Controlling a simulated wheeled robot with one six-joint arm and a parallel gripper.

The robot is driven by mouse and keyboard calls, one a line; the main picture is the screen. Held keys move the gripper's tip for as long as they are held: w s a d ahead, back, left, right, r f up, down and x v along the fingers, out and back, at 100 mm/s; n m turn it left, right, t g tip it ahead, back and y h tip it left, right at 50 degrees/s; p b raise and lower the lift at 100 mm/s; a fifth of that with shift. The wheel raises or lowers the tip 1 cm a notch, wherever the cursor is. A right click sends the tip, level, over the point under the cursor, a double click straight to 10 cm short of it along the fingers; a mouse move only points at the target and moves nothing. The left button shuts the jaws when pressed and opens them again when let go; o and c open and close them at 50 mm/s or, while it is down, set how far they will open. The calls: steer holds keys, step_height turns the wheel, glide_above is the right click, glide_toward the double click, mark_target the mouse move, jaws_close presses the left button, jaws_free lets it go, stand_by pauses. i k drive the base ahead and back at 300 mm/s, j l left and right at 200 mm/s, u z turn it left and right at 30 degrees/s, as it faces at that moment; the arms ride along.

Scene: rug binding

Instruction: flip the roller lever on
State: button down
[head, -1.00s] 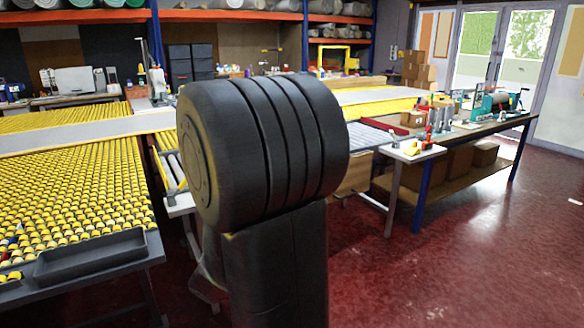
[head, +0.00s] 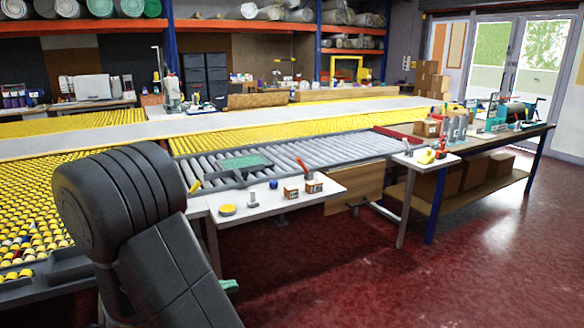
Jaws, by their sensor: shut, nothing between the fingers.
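A small box with a raised red lever (head: 301,164) stands on the white side shelf (head: 262,213) at the front edge of the grey roller bed (head: 290,152). A yellow-tipped handle (head: 195,187) stands near the shelf's left end. I cannot tell for certain which of these is the roller lever, or its on and off sides. My black arm fills the lower left of the head view, left of the shelf.
A yellow round button (head: 227,210) and small knobs sit on the same shelf. A green panel (head: 244,163) lies on the rollers. A yellow ball table (head: 30,210) is at left, a workbench (head: 500,132) at right. The red floor at front right is clear.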

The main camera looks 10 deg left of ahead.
mark_target(301, 163)
steer(key=u, duration=0.45)
steer(key=i+u, duration=0.1)
steer(key=u, duration=0.4)
steer(key=i+u, duration=0.1)
steer(key=u, duration=0.8)
steer(key=i+u, duration=0.1)
steer(key=u, duration=0.4)
steer(key=l+u, duration=0.1)
steer(key=u, duration=0.35)
steer(key=i+l+u, duration=0.1)
steer(key=l+u, duration=0.2)
steer(key=l, duration=0.4)
steer(key=l+z, duration=0.3)
steer(key=l, duration=0.6)
steer(key=l+z, duration=0.35)
steer(key=l, duration=0.5)
steer(key=l+z, duration=0.15)
steer(key=z, duration=0.35)
steer(key=i+l+z, duration=0.1)
steer(key=z, duration=0.35)
steer(key=l+z, duration=0.15)
steer(key=z, duration=0.35)
steer(key=i+z, duration=0.15)
steer(key=z, duration=0.35)
steer(key=i+z, duration=0.15)
steer(key=z, duration=0.35)
